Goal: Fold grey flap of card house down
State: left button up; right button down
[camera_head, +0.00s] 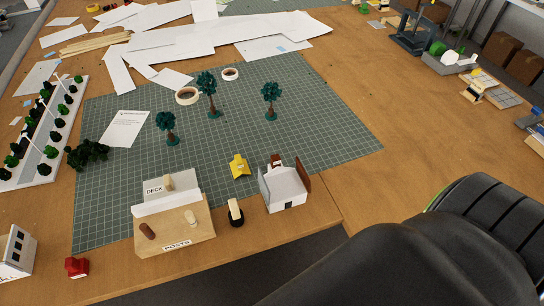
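The small card house (287,193) stands near the front edge of the table, at the lower right of the green mat. Its walls are white to pale grey, with a small dark opening low in the front. A brown panel (304,173) stands up along its right side, and a small red-brown piece (276,161) rises at its back. A grey flap cannot be told apart clearly from the pale walls at this size. Neither of my grippers is in view, and nothing is seen touching the house.
Left of the house are a yellow piece (239,166), a pale block in a black holder (235,212) and the DECK and POSTS box (175,238). Model trees (208,95) stand on the green mat (330,125). A large black shape (410,245) fills the lower right.

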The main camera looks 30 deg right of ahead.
aim_at(264, 188)
jog(key=z, duration=1.1)
